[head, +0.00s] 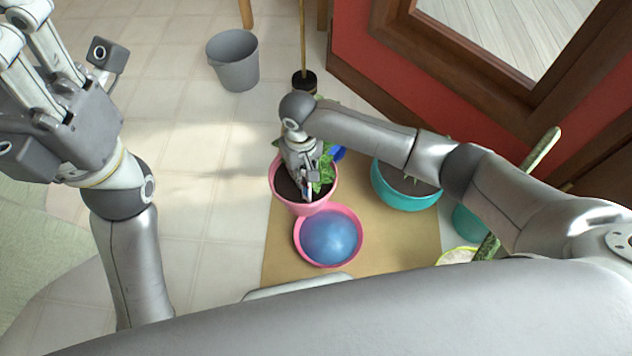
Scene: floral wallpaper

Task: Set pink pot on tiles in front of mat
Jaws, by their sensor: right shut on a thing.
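The pink pot (301,210) holds dark soil and a green leafy plant (326,172). It is at the left side of the tan mat (405,243), just behind a pink bowl. My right gripper (305,193) reaches down over the pot and is shut on it; the exact contact is partly hidden by the gripper and leaves. Whether the pot's base touches the mat cannot be told. Pale tiles (215,215) lie to the left of the mat and behind it. My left gripper (25,30) is raised at the upper left, away from the pot, its fingertips cut off by the frame.
The pink bowl (299,246) holds a blue round thing (331,237). A teal pot (405,199) stands on the right under my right arm. A grey bucket (233,68) and a broom (304,78) are at the back. A red wall (355,65) bounds the right. Left tiles are clear.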

